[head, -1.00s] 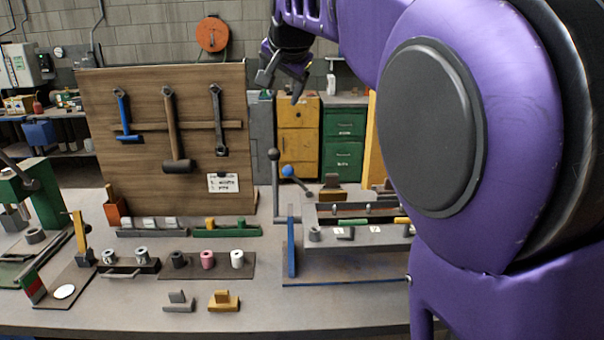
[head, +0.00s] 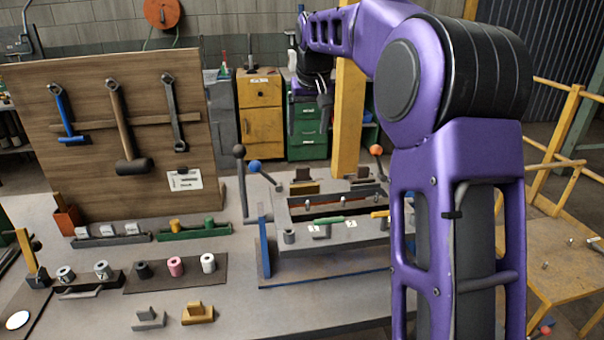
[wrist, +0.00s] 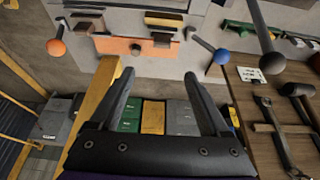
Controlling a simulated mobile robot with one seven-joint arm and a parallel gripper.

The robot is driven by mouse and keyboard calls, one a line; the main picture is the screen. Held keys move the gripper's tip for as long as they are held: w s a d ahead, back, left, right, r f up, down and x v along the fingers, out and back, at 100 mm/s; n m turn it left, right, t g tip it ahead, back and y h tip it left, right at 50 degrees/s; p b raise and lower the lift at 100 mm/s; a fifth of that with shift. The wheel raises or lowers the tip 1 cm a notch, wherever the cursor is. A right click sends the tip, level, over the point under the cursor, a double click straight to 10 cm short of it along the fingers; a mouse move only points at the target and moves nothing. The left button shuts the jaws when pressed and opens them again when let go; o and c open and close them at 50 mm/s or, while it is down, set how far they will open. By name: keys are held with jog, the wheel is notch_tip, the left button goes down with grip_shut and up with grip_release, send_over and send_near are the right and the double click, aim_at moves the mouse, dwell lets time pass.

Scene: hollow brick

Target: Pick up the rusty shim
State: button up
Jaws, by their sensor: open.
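My gripper (head: 323,96) is raised in the air behind the bench fixture (head: 330,245), beyond the bench in the head view. In the wrist view my gripper (wrist: 159,77) has its two dark fingers wide apart with nothing between them. I cannot single out the rusty shim with certainty. My arm hides the right part of the fixture.
A tool board (head: 110,180) stands at the left. Ball-topped levers, dark (head: 239,152) and blue (head: 254,166), rise beside the fixture, with an orange knob (head: 376,150) at its right. Dark, pink and white cylinders (head: 175,267) and T-shaped blocks (head: 197,313) occupy the front bench.

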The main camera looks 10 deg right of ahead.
send_near(303, 166)
jog(key=w+x, duration=0.1)
jog(key=x, duration=0.9)
jog(key=shift+s+f, duration=0.25)
jog(key=shift+s, duration=0.1)
grip_shut()
